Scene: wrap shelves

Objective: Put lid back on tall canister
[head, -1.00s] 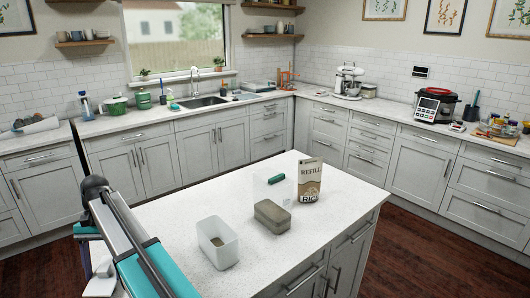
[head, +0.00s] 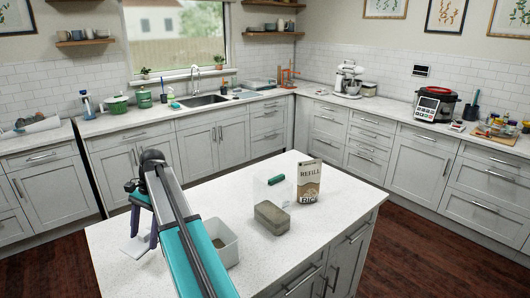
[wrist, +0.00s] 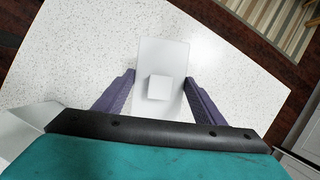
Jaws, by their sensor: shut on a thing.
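A rice refill bag (head: 308,182) stands upright behind and right of the clear container. The white island top (head: 330,215) is free at its right front. Counters with a sink (head: 205,101) and appliances line the walls, beyond a dark wood floor.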

